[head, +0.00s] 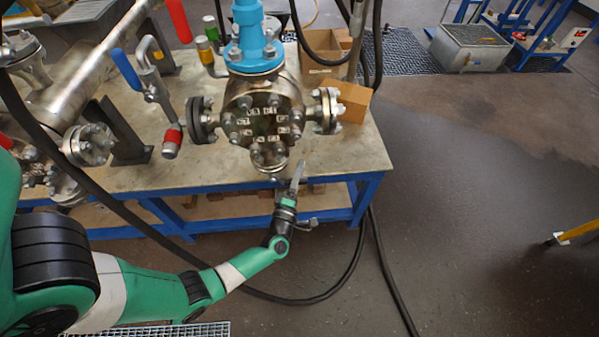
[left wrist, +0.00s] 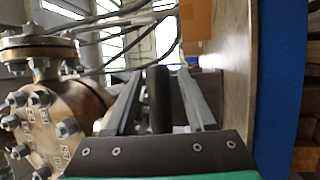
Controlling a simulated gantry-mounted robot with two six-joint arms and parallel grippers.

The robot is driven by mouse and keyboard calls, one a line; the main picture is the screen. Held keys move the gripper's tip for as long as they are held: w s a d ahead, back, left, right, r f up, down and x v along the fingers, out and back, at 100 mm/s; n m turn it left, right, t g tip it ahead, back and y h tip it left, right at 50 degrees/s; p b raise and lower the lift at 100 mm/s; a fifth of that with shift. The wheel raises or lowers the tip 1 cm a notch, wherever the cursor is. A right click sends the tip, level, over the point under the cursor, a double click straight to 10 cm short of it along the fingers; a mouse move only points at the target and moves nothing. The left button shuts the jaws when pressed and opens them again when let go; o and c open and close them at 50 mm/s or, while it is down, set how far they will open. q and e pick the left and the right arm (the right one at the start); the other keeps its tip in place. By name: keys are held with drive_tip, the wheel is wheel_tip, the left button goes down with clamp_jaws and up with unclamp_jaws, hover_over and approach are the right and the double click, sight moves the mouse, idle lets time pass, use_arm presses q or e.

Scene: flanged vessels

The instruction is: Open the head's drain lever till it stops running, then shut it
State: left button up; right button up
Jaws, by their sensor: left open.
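The flanged vessel head (head: 264,118) stands on the bench with a bolted cover facing me, a blue fitting on top and side flanges. A small bolted flange (head: 268,157) sits at its lower front. My left gripper (head: 297,172) is just right of and below that flange, near the bench's front edge. In the left wrist view its two fingers (left wrist: 158,72) are apart. A dark upright bar (left wrist: 160,100) shows between them, with gaps on both sides. I cannot tell whether it is the drain lever. No drain lever is clearly visible in the head view, nor any running liquid. My right gripper is not in view.
A blue-handled valve (head: 126,70) and a red-handled one (head: 179,20) stand left of the vessel. A cardboard box (head: 345,99) is at its right. A black hose (head: 130,215) crosses in front of the blue-framed bench (head: 340,165). The floor at right is mostly clear.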

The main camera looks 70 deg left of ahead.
use_arm(q)
clamp_jaws()
idle(1.4)
